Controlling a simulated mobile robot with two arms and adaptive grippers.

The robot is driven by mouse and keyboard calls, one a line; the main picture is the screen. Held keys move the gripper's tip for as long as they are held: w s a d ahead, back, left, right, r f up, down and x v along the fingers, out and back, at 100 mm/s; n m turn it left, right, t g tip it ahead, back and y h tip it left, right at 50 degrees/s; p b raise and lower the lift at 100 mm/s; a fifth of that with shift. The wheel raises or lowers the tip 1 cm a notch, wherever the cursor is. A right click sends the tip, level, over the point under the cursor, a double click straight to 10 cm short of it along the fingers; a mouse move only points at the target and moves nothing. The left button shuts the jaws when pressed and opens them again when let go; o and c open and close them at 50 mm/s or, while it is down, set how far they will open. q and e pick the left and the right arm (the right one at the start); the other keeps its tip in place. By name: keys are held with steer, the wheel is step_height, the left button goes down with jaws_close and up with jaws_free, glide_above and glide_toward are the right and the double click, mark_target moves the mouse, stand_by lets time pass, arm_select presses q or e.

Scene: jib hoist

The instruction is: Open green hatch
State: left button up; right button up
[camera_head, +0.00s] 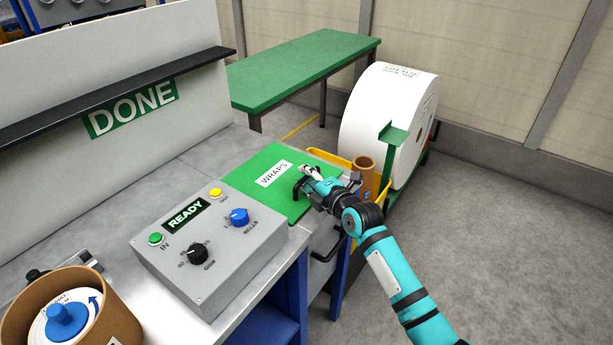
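The green hatch (252,182) with a white WRAPS label lies flat and closed in the grey metal bench top, right of the control box. My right gripper (309,177) is over the hatch's right part, its arm coming in from the lower right. A dark curved piece and pale tips show at its front, close to the green surface. I cannot tell whether they touch the hatch or whether the fingers are open or shut. My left gripper is not in view.
A grey control box (211,250) with knobs and buttons stands left of the hatch. A brown tube (363,165) and a yellow frame are just beyond my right gripper. A large white roll (385,115) and a green table (300,66) stand behind. The floor at right is clear.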

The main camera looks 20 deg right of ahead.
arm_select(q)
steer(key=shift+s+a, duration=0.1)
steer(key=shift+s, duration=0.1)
arm_select(e)
steer(key=shift+w, duration=0.1)
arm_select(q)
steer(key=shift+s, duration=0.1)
arm_select(e)
jaws_close()
